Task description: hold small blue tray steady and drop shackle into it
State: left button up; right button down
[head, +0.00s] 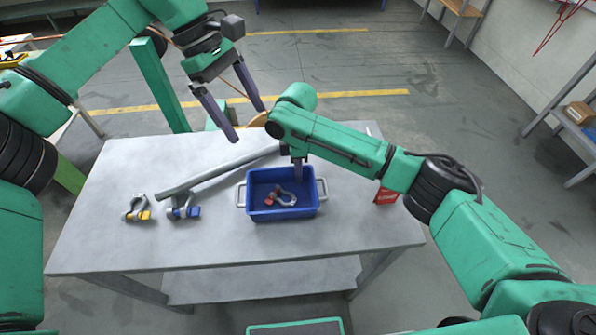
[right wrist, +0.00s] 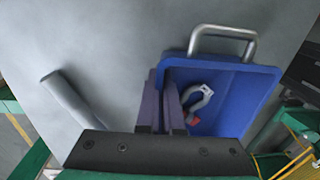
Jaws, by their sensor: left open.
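The small blue tray (head: 253,206) stands on the grey table, with a metal handle at each end. A grey shackle with a red pin (head: 285,198) lies inside it on the floor; it also shows in the right wrist view (right wrist: 200,101). My right gripper (head: 298,181) is at the tray's back wall near its right end. In the right wrist view its fingers (right wrist: 163,108) are close together, one on each side of the tray wall. My left gripper (head: 250,122) is open and empty, raised above the table's back edge, behind and left of the tray.
A shackle with a yellow pin (head: 137,208) and one with a blue pin (head: 183,207) lie left of the tray. A grey bar (head: 205,176) lies diagonally behind them. A red item (head: 386,196) is at the right. The table's front (head: 230,246) is clear.

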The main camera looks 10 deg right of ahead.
dwell(0.3)
jog(key=c, duration=1)
grip_release()
notch_tip(320, 180, up, 12)
jog(key=shift+w, duration=0.45)
jog(key=shift+f, duration=0.1)
